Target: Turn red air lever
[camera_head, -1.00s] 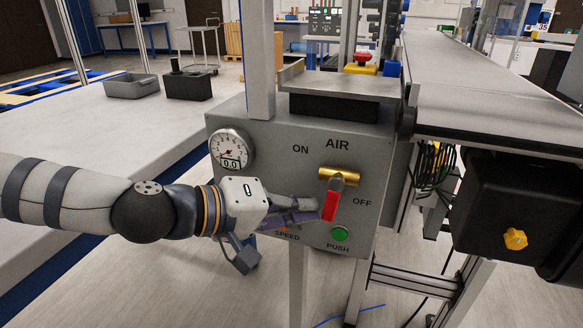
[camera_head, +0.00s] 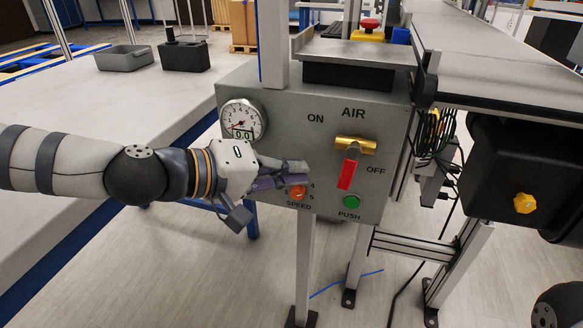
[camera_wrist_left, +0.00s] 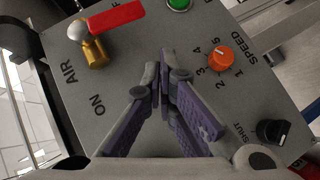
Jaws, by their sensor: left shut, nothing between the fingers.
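The red air lever (camera_head: 347,174) sits under a brass valve body (camera_head: 356,144) on the front of a grey control box. Its handle points down and slightly left, beside the OFF label. In the left wrist view the red handle (camera_wrist_left: 116,18) and its brass valve (camera_wrist_left: 96,53) are at the upper left. My left gripper (camera_head: 307,174) is shut and empty, to the left of the lever with a gap between them. In the left wrist view its purple-padded fingers (camera_wrist_left: 161,75) meet over the bare panel. My right gripper does not show.
A pressure gauge (camera_head: 241,119) reading 0.0 is at the box's upper left. An orange speed knob (camera_wrist_left: 221,58) is near my fingers, and a green push button (camera_head: 351,202) is below the lever. A black shut knob (camera_wrist_left: 272,131) shows too. A conveyor (camera_head: 500,70) runs at right.

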